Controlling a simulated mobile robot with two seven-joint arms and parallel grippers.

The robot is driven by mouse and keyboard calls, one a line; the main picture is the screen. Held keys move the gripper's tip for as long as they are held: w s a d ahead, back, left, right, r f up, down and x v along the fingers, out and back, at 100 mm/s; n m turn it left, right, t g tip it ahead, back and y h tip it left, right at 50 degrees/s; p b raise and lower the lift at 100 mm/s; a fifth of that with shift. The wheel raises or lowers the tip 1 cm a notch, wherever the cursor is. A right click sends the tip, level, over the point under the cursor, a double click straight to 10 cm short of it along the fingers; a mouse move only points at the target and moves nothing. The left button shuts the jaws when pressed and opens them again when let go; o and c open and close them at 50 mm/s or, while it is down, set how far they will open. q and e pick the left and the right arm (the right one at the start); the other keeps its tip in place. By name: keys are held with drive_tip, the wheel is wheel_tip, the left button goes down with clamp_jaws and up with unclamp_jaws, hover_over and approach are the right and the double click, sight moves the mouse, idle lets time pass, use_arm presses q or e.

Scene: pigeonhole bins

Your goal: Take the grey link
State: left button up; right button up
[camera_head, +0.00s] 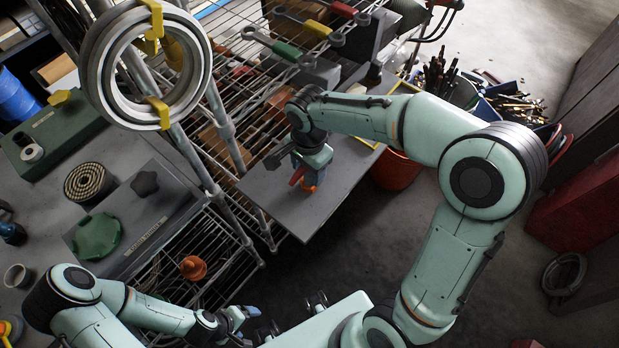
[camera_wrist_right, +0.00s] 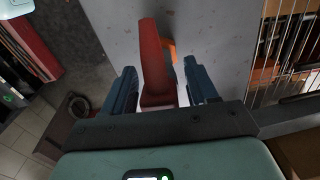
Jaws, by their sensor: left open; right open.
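I cannot tell for certain which thing is the grey link. Grey-ended bars with green (camera_head: 287,51), yellow (camera_head: 318,28) and red (camera_head: 343,9) middles lie on top of the wire rack. My right gripper (camera_head: 303,180) is open over a grey board (camera_head: 268,194). A red piece (camera_wrist_right: 154,60) stands between its spread fingers in the wrist view, with an orange piece (camera_wrist_right: 172,52) behind it. Whether the fingers touch the red piece is unclear. My left gripper (camera_head: 245,320) is open and empty, low in the head view.
Large grey rings (camera_head: 95,70) with yellow clips hang at the rack's post. A grey bench at left holds a green knob (camera_head: 98,236) and a coiled roll (camera_head: 88,183). An orange bucket (camera_head: 395,172) stands behind my right arm. The floor at right is mostly clear.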

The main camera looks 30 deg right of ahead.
drive_tip(key=shift+f, duration=0.3)
clamp_jaws()
drive_tip(key=shift+r, duration=0.1)
